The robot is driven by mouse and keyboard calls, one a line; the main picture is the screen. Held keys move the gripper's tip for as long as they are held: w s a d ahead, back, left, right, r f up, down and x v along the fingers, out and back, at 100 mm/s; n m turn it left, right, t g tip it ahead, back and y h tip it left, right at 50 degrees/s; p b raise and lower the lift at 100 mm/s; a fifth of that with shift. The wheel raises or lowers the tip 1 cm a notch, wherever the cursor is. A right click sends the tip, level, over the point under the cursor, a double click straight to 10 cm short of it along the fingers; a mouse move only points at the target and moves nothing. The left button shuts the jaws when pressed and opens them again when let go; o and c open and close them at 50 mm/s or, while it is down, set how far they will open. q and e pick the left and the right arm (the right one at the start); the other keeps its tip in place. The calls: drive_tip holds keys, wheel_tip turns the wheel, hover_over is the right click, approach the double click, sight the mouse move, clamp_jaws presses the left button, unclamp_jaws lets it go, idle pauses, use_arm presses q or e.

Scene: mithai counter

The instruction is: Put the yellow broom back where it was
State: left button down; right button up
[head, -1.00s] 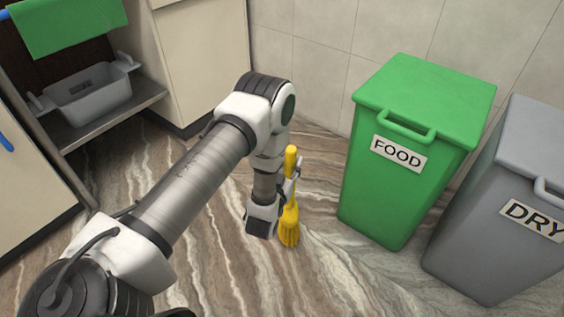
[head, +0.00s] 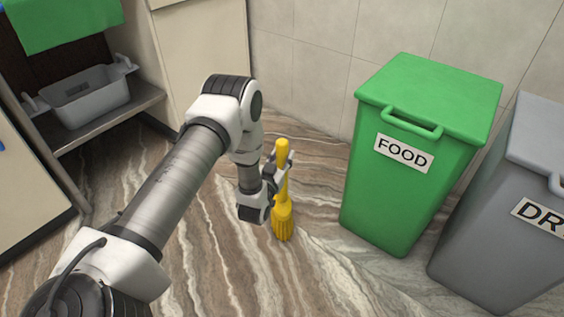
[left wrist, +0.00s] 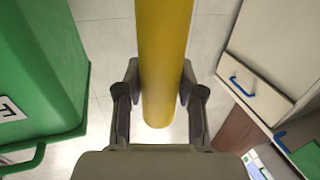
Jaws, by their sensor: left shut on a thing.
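The yellow broom (head: 283,210) stands nearly upright in the head view, bristles down, just left of the green bin. Whether its bristles touch the floor I cannot tell. My left gripper (head: 278,172) is shut on the broom's handle, partly hiding it. In the left wrist view the yellow handle (left wrist: 163,60) runs between the two fingers of my left gripper (left wrist: 160,100). My right gripper is in neither view.
The green FOOD bin (head: 385,205) stands right of the broom, with the grey DRY bin (head: 490,230) beyond it. At the left, a grey tub (head: 90,98) sits on a low shelf (head: 110,118) under a green cloth (head: 60,22). The marbled floor between is clear.

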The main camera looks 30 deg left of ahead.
use_arm(q)
drive_tip(key=shift+f, duration=0.3)
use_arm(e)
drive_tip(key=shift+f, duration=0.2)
use_arm(q)
drive_tip(key=shift+f, duration=0.15)
drive_tip(key=c, duration=0.7)
unclamp_jaws()
